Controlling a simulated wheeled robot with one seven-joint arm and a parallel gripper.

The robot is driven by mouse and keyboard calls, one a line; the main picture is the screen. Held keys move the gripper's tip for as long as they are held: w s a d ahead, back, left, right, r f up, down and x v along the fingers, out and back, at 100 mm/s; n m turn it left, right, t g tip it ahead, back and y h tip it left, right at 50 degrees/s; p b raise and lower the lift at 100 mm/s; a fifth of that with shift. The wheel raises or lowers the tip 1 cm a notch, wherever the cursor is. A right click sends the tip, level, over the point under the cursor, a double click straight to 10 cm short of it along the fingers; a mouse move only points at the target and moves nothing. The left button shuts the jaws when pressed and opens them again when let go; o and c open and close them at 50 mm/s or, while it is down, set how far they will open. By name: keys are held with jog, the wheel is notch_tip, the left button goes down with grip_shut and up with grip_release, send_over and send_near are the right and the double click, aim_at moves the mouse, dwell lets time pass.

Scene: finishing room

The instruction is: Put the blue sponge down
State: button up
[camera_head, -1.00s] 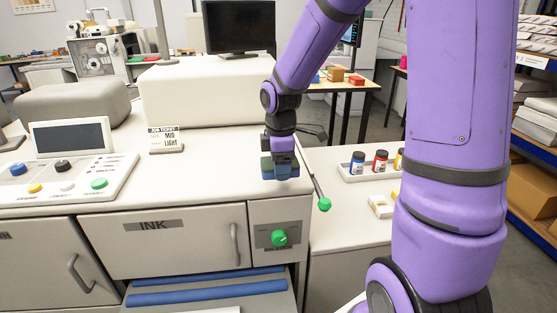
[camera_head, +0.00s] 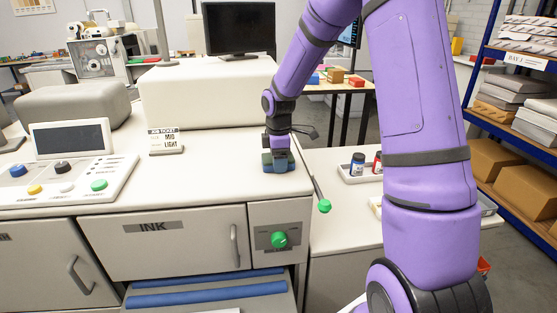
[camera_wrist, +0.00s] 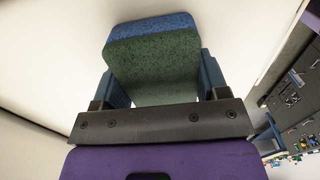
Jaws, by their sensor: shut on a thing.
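The blue sponge (camera_head: 280,166) is in my gripper (camera_head: 278,158), low over the right end of the white machine top (camera_head: 215,165). In the wrist view the sponge (camera_wrist: 152,58) shows a blue edge and a dark green face between the two blue fingers of my gripper (camera_wrist: 155,85). The fingers press on its two sides. In the head view the sponge seems to be at the surface, but I cannot tell if it touches.
A job ticket stand (camera_head: 165,141) is left of the gripper. A green-knobbed lever (camera_head: 323,206) sticks out at the right edge of the top. A tray with ink bottles (camera_head: 358,164) stands on the lower bench.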

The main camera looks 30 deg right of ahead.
jog(key=o, duration=1)
jog(key=shift+f, duration=0.1)
jog(key=shift+c, duration=0.2)
notch_tip(320, 180, up, 11)
jog(key=shift+f, duration=0.1)
jog(key=s+a+r+m+t+h, duration=0.1)
jog(key=s+a+r+m, duration=0.2)
jog(key=s+r, duration=0.35)
jog(key=s+a+r+m+t, duration=0.1)
jog(key=s+a+r+m, duration=0.2)
jog(key=s+r, duration=0.35)
jog(key=s+a+m+t+y, duration=0.1)
jog(key=s+m, duration=0.6)
jog(key=s, duration=1)
jog(key=shift+s+a+f+t, duration=0.3)
jog(key=shift+a+t, duration=0.2)
jog(key=shift+t, duration=0.7)
